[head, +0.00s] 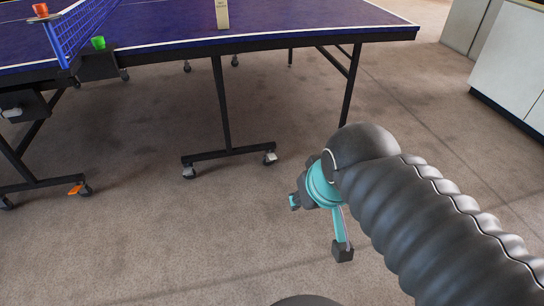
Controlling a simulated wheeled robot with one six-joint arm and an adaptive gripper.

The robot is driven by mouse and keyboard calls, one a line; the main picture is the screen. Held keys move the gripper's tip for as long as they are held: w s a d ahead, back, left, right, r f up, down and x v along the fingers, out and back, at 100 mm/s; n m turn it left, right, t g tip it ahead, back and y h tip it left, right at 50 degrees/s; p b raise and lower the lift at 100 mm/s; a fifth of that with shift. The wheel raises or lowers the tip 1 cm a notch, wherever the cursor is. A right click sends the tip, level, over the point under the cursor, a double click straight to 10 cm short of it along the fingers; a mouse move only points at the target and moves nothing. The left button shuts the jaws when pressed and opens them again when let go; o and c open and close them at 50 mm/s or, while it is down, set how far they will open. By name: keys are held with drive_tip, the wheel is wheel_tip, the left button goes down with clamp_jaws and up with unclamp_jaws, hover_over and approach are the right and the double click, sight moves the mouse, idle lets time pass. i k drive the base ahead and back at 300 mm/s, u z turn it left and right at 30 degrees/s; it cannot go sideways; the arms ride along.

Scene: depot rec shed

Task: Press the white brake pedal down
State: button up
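A blue table tennis table (300,31) stands on black legs with casters. The near caster (189,172) on the middle leg's foot bar and the caster (270,158) at its right end show pale grey or white parts. Whether either part is the white brake pedal is too small to tell. An orange pedal (76,189) sticks out at the caster on the left leg. My gripper (319,227), teal with dark fingertips, is in front and right of the middle leg, apart from the casters. Its two fingers are spread and nothing shows between them.
White cabinets (510,60) stand at the right. The carpet (150,250) in front is clear.

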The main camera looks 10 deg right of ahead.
sight(271, 156)
drive_tip(key=k, duration=0.6)
drive_tip(key=z, duration=0.45)
drive_tip(key=i, duration=1.65)
drive_tip(key=u, duration=0.45)
